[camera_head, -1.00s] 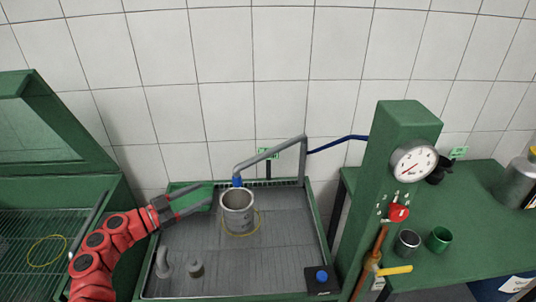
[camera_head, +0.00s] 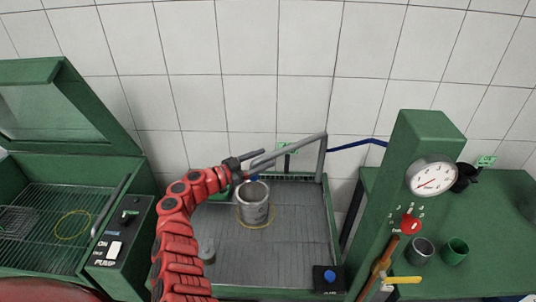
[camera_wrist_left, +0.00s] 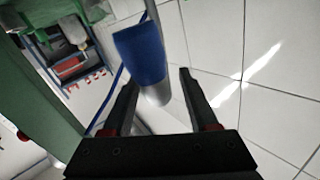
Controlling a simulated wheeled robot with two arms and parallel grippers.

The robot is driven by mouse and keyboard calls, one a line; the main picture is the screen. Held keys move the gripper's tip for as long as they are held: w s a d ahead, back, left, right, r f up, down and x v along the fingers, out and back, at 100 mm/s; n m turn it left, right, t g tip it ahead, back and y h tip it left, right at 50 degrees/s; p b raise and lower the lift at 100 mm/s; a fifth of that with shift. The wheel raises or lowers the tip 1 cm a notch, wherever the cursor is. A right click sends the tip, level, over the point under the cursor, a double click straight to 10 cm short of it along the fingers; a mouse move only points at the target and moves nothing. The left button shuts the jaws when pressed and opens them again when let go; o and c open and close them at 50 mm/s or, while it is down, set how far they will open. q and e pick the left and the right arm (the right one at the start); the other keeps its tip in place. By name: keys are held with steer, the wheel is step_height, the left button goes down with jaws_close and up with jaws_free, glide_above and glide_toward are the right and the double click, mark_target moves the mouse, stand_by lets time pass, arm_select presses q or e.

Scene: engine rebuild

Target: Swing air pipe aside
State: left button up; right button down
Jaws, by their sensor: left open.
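The grey air pipe (camera_head: 300,147) runs left from its upright post at the back right of the basin. Its free end is over the metal cylinder (camera_head: 253,203), partly hidden behind my left gripper (camera_head: 266,159). My left gripper is open at the pipe's free end. In the left wrist view, the pipe's blue end piece (camera_wrist_left: 138,52) and grey tube (camera_wrist_left: 156,91) show between the spread fingers; I cannot tell whether either finger touches it. My right gripper is not in view.
The cylinder stands in the green-rimmed basin, a yellow ring around its base. A green post with a gauge (camera_head: 432,178) and red knob (camera_head: 411,226) stands at right. A blue hose (camera_head: 350,145) joins the pipe. An open green washer (camera_head: 60,220) is at left.

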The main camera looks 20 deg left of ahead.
arm_select(q)
steer(key=shift+x, duration=1.35)
steer(key=shift+c, duration=0.2)
jaws_close()
